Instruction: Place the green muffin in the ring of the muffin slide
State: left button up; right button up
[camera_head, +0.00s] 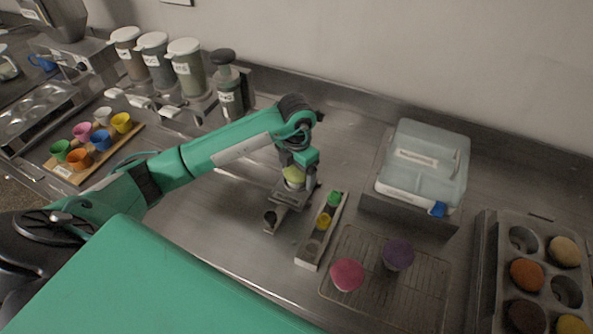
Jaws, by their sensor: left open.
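The green muffin (292,173) is pale yellow-green with a light wrapper. It sits directly below my left gripper (297,168), at the upper end of a small grey metal piece (287,197) that looks like the muffin slide. My left gripper is open, with its fingers close about the muffin's top. The ring is largely hidden by the muffin and gripper, so I cannot tell whether the muffin sits fully inside it. The lower end of the slide shows a dark round opening (271,217). My right gripper is not in view.
A narrow tray (310,254) with green and yellow items stands just right. A wire rack (376,299) holds a pink and a purple muffin. A muffin tin (485,260) and lidded box (424,160) are at right; colored cups and canisters (187,66) stand at left.

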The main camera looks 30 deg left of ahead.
pick_arm(q)
notch_tip(320, 180, up, 10)
jog(key=b, duration=0.3)
jog(key=shift+w+f, duration=0.1)
jog(key=shift+r, duration=0.95)
